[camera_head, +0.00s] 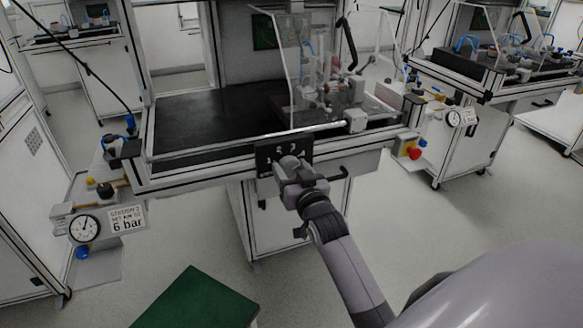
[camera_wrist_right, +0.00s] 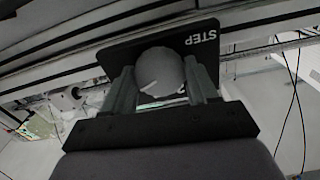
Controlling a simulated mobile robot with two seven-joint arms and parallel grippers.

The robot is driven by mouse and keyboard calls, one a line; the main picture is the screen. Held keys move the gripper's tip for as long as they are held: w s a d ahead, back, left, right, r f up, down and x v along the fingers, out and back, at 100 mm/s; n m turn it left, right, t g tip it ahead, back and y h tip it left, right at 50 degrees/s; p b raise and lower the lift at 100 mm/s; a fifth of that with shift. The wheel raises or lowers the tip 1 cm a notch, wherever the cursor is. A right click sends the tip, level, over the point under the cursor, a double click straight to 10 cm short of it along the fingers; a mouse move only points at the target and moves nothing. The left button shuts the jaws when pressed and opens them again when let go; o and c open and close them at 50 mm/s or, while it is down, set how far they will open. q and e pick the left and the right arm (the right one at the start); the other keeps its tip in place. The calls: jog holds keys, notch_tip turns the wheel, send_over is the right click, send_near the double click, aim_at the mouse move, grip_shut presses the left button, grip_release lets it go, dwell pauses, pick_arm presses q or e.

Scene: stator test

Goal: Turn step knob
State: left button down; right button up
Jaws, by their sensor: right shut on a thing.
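The step knob (camera_wrist_right: 160,72) is a round grey knob with a white pointer line, on a black panel marked STEP (camera_wrist_right: 205,38) in the right wrist view. In the head view the black panel (camera_head: 268,156) is on the front of the middle station. My right gripper (camera_wrist_right: 162,88) has one finger on each side of the knob and is shut on it. In the head view my right gripper (camera_head: 289,165) hides the knob. My left gripper is in neither view.
The middle station has a black top (camera_head: 205,118) and a clear guard (camera_head: 300,60). A red button (camera_head: 414,153) is right of the panel. A pressure gauge (camera_head: 84,228) marked 6 bar is at the left. A green surface (camera_head: 200,300) lies in front. Grey floor is clear around it.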

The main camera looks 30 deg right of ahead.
dwell(0.4)
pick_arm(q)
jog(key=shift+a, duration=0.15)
pick_arm(e)
jog(key=o, duration=1.1)
jog(key=shift+c, duration=0.2)
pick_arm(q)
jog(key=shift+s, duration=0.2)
pick_arm(e)
jog(key=shift+s, duration=0.2)
